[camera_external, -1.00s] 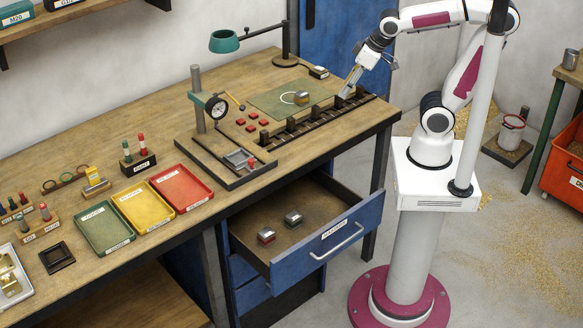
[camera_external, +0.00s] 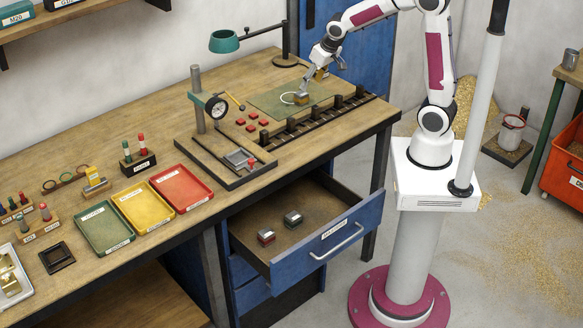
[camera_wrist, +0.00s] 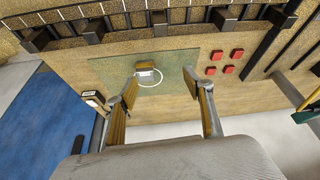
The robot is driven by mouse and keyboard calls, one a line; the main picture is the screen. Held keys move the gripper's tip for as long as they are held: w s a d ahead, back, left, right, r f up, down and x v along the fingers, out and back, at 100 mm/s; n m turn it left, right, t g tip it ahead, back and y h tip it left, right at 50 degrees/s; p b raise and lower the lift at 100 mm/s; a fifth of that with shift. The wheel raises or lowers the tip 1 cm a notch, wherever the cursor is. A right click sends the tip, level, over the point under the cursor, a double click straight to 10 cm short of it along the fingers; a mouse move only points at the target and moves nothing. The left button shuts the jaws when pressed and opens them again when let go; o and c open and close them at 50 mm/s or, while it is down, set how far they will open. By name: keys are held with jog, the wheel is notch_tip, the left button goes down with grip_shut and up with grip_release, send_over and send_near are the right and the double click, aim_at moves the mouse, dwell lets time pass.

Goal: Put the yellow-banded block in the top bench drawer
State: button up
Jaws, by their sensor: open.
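The yellow-banded block (camera_external: 301,98) sits by a white ring on the green mat at the back of the bench; it also shows in the wrist view (camera_wrist: 145,68). My gripper (camera_external: 308,84) is above and close to the block in the external view. In the wrist view my gripper (camera_wrist: 157,88) is open, its fingers spread wide, with the block ahead between them and nothing held. The top bench drawer (camera_external: 335,238) is pulled open at the front of the bench. Two blocks lie inside it, one red-banded (camera_external: 266,236) and one green-banded (camera_external: 293,219).
A dark slotted rack with posts (camera_external: 314,124) runs along the mat's front side. Several red pieces (camera_external: 252,121), a dial gauge stand (camera_external: 197,100) and a lamp (camera_external: 225,42) stand nearby. Green, yellow and red trays (camera_external: 181,188) lie left. The drawer's right half is clear.

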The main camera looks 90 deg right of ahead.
jog(key=m, duration=0.2)
send_over(302, 93)
jog(key=s+a, duration=0.2)
notch_tip(302, 93, down, 5)
jog(key=shift+s+a, duration=0.1)
jog(key=shift+a, duration=0.05)
jog(key=shift+f, duration=0.1)
jog(key=shift+x, duration=1.2)
jog(key=shift+d+x, duration=0.15)
jog(key=shift+x, duration=1.15)
jog(key=shift+d+x, duration=0.15)
jog(key=shift+x, duration=1.2)
grip_shut()
